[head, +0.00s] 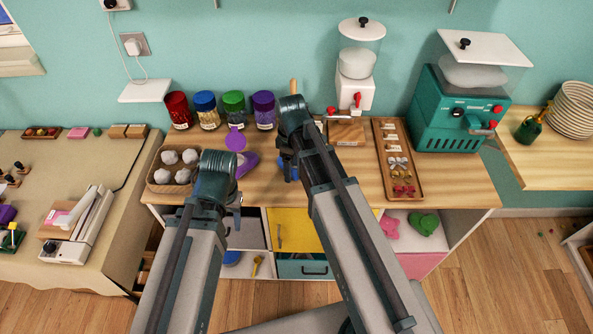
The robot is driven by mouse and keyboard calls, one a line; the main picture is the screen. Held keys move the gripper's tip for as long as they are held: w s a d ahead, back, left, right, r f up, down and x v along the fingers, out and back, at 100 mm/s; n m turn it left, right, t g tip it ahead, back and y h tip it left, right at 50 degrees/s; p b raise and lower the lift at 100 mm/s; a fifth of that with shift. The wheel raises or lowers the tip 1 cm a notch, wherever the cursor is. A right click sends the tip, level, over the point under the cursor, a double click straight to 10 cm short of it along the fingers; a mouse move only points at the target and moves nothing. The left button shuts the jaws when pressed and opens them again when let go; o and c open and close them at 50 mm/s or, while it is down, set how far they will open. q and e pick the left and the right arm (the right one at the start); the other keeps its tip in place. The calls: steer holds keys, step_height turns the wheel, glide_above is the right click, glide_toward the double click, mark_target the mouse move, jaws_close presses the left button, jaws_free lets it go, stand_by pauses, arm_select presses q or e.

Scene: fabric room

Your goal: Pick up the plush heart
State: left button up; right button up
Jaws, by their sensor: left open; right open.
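A green heart-shaped plush (423,223) lies in the lower right cubby of the wooden workbench, on a white shelf surface. A pink soft toy (389,227) is just to its left, partly hidden by my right arm. My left gripper (236,207) is open, in front of the bench's front edge, left of the heart. My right gripper (287,163) is open above the bench top, up and left of the heart. Both fingertips are partly hidden by my own arms. Neither gripper touches the heart.
The workbench top (455,185) holds several colored jars, a basket of white balls (171,170), a long wooden tray (397,160) and a teal machine (458,110). A yellow drawer front (290,229) is left of the heart's cubby.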

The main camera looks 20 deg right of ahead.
mark_target(293, 174)
step_height(293, 174, down, 4)
steer(key=b, duration=0.3)
steer(key=shift+d, duration=0.1)
steer(key=shift+r, duration=0.1)
steer(key=c, duration=1.1)
